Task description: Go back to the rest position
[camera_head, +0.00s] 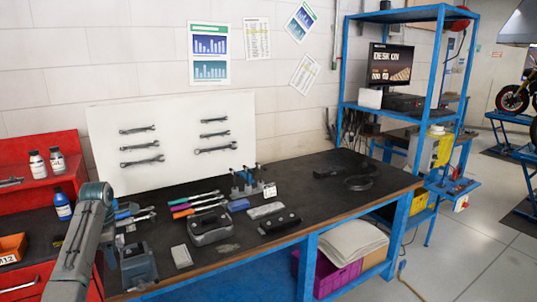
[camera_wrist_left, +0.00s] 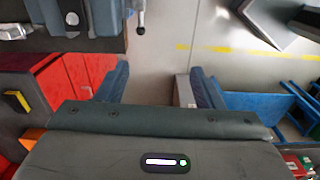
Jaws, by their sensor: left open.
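My left arm (camera_head: 82,235) comes in at the lower left of the head view, in front of the red cabinet and the left end of the bench. The fingers of my left gripper (camera_wrist_left: 160,82) show in the left wrist view. They stand wide apart with nothing between them, above grey floor. In the head view I cannot make out the fingers clearly. My right arm and gripper show in neither view.
A dark vise (camera_head: 138,268) stands on the bench (camera_head: 300,170) close to my left arm. Several tools and a grey case (camera_head: 209,228) lie beyond it. A red cabinet (camera_head: 40,180) is at left. A blue shelf rack (camera_head: 412,14) stands at right. Floor is clear at lower right.

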